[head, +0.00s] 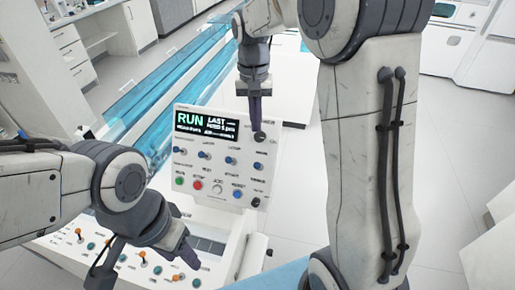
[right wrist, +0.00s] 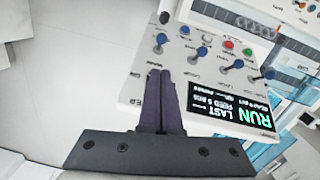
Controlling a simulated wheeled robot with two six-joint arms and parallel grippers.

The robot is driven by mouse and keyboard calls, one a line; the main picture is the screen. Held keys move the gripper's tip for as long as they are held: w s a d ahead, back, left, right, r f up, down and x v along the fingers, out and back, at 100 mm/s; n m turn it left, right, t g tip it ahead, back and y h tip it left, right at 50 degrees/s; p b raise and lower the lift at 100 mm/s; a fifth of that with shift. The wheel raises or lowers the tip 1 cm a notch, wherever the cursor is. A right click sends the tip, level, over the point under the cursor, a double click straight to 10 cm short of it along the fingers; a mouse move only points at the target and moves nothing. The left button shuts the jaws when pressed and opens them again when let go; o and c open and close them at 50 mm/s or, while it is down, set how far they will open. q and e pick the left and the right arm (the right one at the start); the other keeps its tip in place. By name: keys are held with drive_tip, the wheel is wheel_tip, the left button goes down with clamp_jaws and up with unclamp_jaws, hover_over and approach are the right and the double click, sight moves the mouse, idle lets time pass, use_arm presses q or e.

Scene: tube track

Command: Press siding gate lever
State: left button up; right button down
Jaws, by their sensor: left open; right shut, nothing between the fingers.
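A white control panel (head: 222,173) stands in the middle of the head view, with a lit display (head: 205,123) reading RUN. A row of small blue-knobbed levers (head: 205,155) runs below the display. The lever labels are too small to read, so I cannot tell which is the siding gate lever. My right gripper (head: 258,132) is shut and empty, pointing down at the panel's upper right edge. In the right wrist view its fingers (right wrist: 160,75) lie close to the panel face beside a blue lever (right wrist: 161,40); contact is unclear. My left gripper (head: 186,236) is open and empty at lower left.
A lower row has a green button (head: 180,181), a red button (head: 198,185) and other knobs. A sloped console with several coloured knobs (head: 143,257) lies below my left gripper. A clear blue-lit channel (head: 170,90) runs behind the panel. White floor is free at right.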

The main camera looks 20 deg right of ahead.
sight(258, 166)
use_arm(q)
wheel_tip(258, 166, up, 2)
drive_tip(key=shift+r+p, duration=0.15)
drive_tip(key=shift+p, duration=1)
use_arm(e)
drive_tip(key=f, duration=1)
drive_tip(key=shift+s, duration=0.35)
